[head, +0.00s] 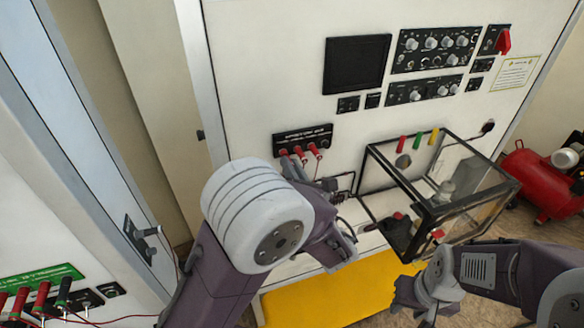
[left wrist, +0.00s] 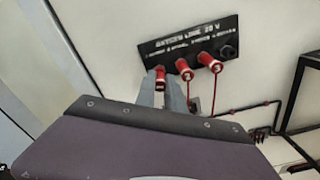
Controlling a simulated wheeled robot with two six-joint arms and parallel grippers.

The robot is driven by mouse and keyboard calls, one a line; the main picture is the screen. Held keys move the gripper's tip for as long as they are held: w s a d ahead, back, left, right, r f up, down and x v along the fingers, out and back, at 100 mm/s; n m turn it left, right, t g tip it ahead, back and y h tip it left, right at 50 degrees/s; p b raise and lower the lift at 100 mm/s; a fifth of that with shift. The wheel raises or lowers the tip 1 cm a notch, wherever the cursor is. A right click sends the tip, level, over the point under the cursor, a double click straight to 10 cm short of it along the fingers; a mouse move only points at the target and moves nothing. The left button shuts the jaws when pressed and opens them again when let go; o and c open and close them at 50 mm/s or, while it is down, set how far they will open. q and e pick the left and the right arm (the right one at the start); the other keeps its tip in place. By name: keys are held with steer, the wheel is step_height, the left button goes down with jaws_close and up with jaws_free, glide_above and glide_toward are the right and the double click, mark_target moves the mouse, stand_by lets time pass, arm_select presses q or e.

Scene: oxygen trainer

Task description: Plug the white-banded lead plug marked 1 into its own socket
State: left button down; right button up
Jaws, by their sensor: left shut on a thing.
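A black socket strip (head: 302,140) with white lettering is on the upright white panel; it also shows in the left wrist view (left wrist: 188,40). The leftmost red plug (left wrist: 160,72), with a pale mark that looks like a 1, is at the strip's lower left edge; it shows small in the head view (head: 284,152). My left gripper (head: 291,166) is shut on this plug from below. I cannot tell whether its tip is inside a socket. Two more red plugs, a middle one (left wrist: 183,67) and a right one (left wrist: 207,61), sit at the strip. My right gripper (head: 428,314) is low, away from the strip, its fingers unclear.
A dark socket or knob (left wrist: 229,51) is at the strip's right end. Thin red leads hang below the plugs. A black-framed clear box (head: 440,190) juts out to the right. A yellow surface (head: 330,297) lies below. A second panel with leads (head: 45,285) is at lower left.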

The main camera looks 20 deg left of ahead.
arm_select(q)
steer(key=shift+w+a+r, duration=0.1)
steer(key=shift+w+a, duration=0.05)
steer(key=shift+w, duration=0.05)
steer(key=shift+w+a, duration=0.1)
steer(key=c, duration=1.3)
jaws_free()
steer(key=shift+w, duration=0.1)
steer(key=shift+c, duration=0.2)
steer(key=shift+s+d+f+b, duration=0.2)
steer(key=shift+s+d+b, duration=0.15)
steer(key=shift+s, duration=0.1)
steer(key=b+v, duration=0.2)
steer(key=v, duration=0.6)
steer(key=shift+b, duration=0.4)
